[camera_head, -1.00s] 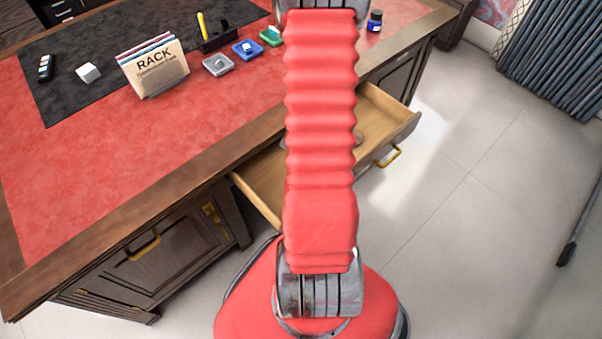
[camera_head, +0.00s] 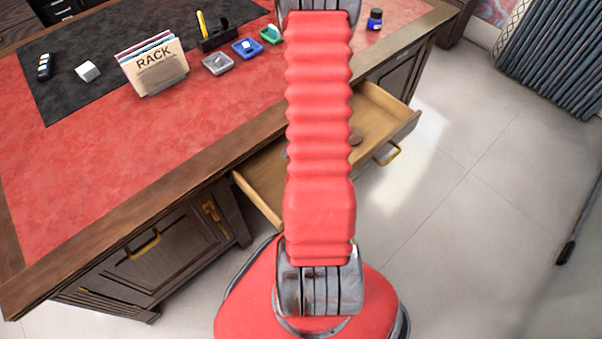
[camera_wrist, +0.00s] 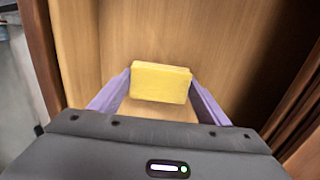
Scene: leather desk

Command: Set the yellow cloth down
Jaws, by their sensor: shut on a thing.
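The yellow cloth (camera_wrist: 160,82) is a folded block held between the two purple fingers of my gripper (camera_wrist: 160,90) in the wrist view. My gripper is shut on it. Behind and around the cloth is the pale wooden inside of a drawer; I cannot tell whether the cloth touches its bottom. In the head view the open drawer (camera_head: 385,115) sticks out from the desk's front, partly hidden behind my red arm. The cloth and my gripper do not show in the head view.
The desk (camera_head: 110,170) has a red leather top with a dark mat (camera_head: 110,62). On it stand a rack of papers (camera_head: 157,68), several coloured trays, a white block (camera_head: 88,71) and an ink bottle (camera_head: 375,19). Clear floor (camera_head: 470,200) lies to the right.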

